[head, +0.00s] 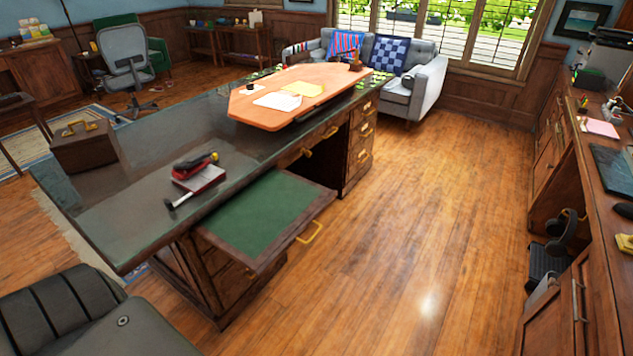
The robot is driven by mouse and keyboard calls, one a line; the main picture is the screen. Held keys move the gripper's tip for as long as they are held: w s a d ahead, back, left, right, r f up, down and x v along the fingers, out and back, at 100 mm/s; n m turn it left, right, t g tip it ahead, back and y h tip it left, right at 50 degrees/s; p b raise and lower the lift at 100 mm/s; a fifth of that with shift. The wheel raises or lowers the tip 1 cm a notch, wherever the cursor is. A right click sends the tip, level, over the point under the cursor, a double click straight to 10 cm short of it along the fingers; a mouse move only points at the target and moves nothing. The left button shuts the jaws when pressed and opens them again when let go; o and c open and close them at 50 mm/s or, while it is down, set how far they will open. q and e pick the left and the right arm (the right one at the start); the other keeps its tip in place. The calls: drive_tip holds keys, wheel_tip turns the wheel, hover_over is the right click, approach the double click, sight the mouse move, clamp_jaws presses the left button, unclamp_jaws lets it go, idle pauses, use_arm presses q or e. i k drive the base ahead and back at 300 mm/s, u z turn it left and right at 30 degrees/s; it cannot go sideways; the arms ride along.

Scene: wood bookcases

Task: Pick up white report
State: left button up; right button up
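White paper sheets (277,101) lie flat on the orange-brown board (262,119) on the far part of the big desk. A yellow sheet (304,90) lies against them on the right. A small dark object (250,87) sits on a white patch just to their left. I cannot tell which white paper is the report. Neither of my grippers is in view.
The dark-topped desk (135,165) carries a brown case (84,147), and a red-and-black stapler (194,164) near a hammer-like tool. A green-topped drawer (262,212) sticks out. A grey armchair (70,320) is front left. Wood floor (430,200) is clear between desk and right-hand counter (590,150).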

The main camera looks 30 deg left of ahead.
sight(284, 103)
drive_tip(key=u, duration=1.15)
